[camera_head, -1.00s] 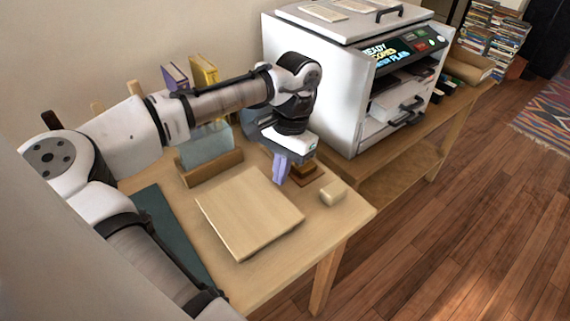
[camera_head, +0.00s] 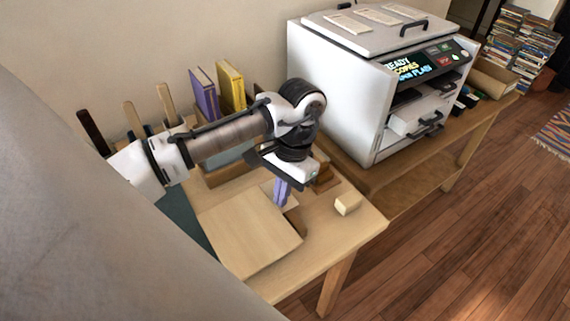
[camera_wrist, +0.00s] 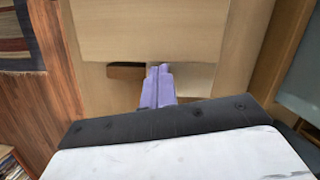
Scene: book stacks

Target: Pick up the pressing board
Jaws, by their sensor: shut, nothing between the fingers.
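The pressing board appears to be the flat, pale wooden board (camera_head: 248,232) lying on the wooden table. It also fills the upper middle of the wrist view (camera_wrist: 150,30). My gripper (camera_head: 282,198) has purple fingers pointing down beside the board's right edge, on the side towards the white machine. The fingers are shut with nothing between them. In the wrist view my gripper (camera_wrist: 158,72) has its fingertips just at the board's near edge. I cannot tell whether they touch it. My arm hides part of the table behind the board.
A small pale block (camera_head: 348,203) sits right of my gripper near the table edge. A brown wooden stand (camera_head: 325,178) is close behind the gripper. A large white machine (camera_head: 340,90) stands to the right. Purple and yellow books (camera_head: 231,88) stand at the back. A dark green mat (camera_head: 185,218) lies left.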

